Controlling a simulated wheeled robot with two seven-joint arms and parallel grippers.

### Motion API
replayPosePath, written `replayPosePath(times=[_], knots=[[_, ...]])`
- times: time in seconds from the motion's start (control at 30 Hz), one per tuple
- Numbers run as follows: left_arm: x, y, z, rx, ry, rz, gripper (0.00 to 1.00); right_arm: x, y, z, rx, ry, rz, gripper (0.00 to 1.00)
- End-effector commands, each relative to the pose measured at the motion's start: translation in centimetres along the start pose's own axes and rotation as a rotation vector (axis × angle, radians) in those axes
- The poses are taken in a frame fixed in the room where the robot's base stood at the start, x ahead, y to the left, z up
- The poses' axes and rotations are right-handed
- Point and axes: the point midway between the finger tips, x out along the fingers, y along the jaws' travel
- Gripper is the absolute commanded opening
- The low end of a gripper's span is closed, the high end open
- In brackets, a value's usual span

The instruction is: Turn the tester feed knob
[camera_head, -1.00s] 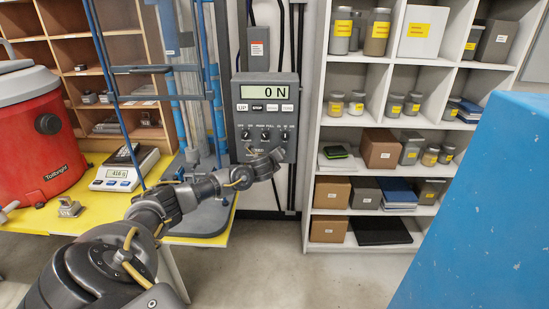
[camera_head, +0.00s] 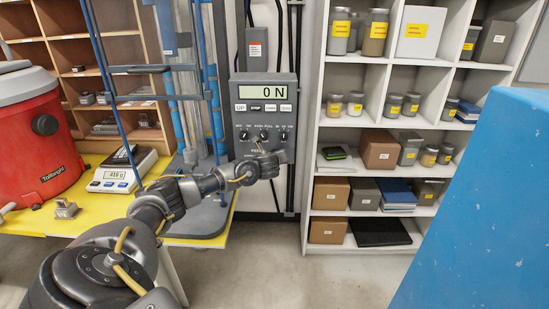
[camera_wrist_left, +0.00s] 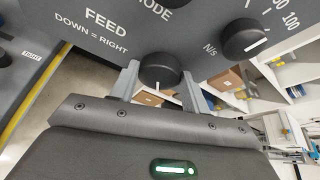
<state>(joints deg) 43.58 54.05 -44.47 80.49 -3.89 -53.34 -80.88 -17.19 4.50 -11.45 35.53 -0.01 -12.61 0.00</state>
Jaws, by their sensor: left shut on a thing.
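The tester's grey control box (camera_head: 265,105) hangs beside the blue-framed test machine, its display reading "0 N". In the left wrist view the dark round feed knob (camera_wrist_left: 158,68) sits below the panel text "FEED, DOWN = RIGHT". A white mark shows at its lower edge. My left gripper (camera_wrist_left: 157,84) has one finger on each side of this knob and is shut on it. In the head view my left gripper (camera_head: 272,158) covers the lower part of the box and hides the feed knob. My right gripper is not in view.
Another knob (camera_wrist_left: 243,38) sits close to the right of the feed knob, and several small knobs run above my gripper. A yellow table (camera_head: 28,220) at left holds a red container (camera_head: 40,150) and a scale (camera_head: 112,180). Shelves (camera_head: 318,120) stand right; a blue surface (camera_head: 490,220) fills the right foreground.

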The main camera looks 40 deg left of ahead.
Motion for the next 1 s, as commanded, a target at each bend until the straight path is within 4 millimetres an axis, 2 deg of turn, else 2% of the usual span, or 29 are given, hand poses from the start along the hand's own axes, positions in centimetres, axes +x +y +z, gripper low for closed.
replayPosePath(times=[0.1, 0.13, 0.27, 0.67, 0.77, 1.0], knots=[[0.0, 0.1, -0.1, 0.001, 0.002, 0.002, 0.24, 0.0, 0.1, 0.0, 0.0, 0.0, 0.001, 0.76], [0.0, 0.1, -0.1, 0.001, 0.002, 0.002, 0.5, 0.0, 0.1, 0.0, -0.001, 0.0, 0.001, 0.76], [0.0, 0.1, -0.1, 0.0, 0.001, 0.001, 0.67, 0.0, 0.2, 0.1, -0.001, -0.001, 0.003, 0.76], [-0.6, 0.1, -0.1, -0.001, 0.001, 0.0, 0.68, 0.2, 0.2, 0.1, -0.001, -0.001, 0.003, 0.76], [-1.7, 0.1, -0.2, 0.001, 0.002, -0.001, 0.68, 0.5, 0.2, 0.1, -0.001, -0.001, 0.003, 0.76], [-6.2, 0.1, -0.2, 0.002, 0.002, -0.002, 0.68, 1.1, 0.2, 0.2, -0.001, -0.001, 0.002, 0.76]])
